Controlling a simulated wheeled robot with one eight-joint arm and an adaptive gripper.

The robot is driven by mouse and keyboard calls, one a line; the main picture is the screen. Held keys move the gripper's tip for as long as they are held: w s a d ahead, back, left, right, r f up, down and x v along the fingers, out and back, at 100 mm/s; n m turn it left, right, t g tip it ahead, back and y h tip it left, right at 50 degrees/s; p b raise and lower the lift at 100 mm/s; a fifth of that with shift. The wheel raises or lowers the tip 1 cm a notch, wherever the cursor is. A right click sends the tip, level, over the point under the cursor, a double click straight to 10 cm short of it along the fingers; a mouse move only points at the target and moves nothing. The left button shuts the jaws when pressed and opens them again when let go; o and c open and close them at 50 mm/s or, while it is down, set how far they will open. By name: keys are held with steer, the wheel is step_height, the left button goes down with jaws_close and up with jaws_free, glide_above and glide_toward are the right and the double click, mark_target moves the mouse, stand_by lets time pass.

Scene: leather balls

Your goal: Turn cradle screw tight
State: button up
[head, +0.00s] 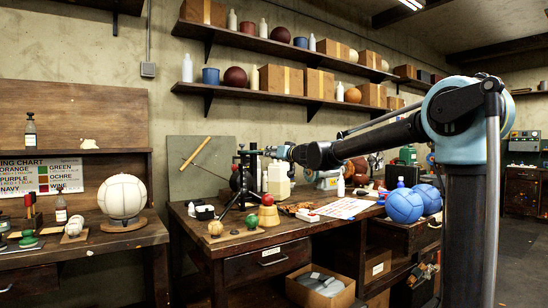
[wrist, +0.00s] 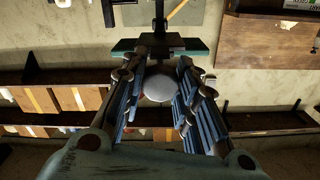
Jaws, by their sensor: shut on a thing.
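A black cradle stand (head: 243,183) with splayed legs stands on the wooden workbench, a dark upright part at its top. My gripper (head: 272,152) reaches in from the right at the height of that top. In the wrist view my gripper (wrist: 160,52) has its two fingers closed in at the dark cradle part (wrist: 160,26). A dark green bar (wrist: 124,47) crosses at the fingertips. A pale round thing (wrist: 158,88) shows between the fingers; I cannot tell what it is. The screw itself is mostly hidden by the fingers, so its tightness cannot be told.
The workbench (head: 285,234) holds a wooden cone-like block with a red top (head: 267,212), a tan ball (head: 215,228) and a white jug (head: 279,182). Two blue balls (head: 404,205) lie to the right. A white ball (head: 122,196) rests on the left bench. Shelves (head: 230,92) line the wall.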

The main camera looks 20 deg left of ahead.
steer(key=shift+w, duration=0.1)
steer(key=o, duration=1.1)
steer(key=shift+d, duration=0.1)
steer(key=shift+v, duration=5.95)
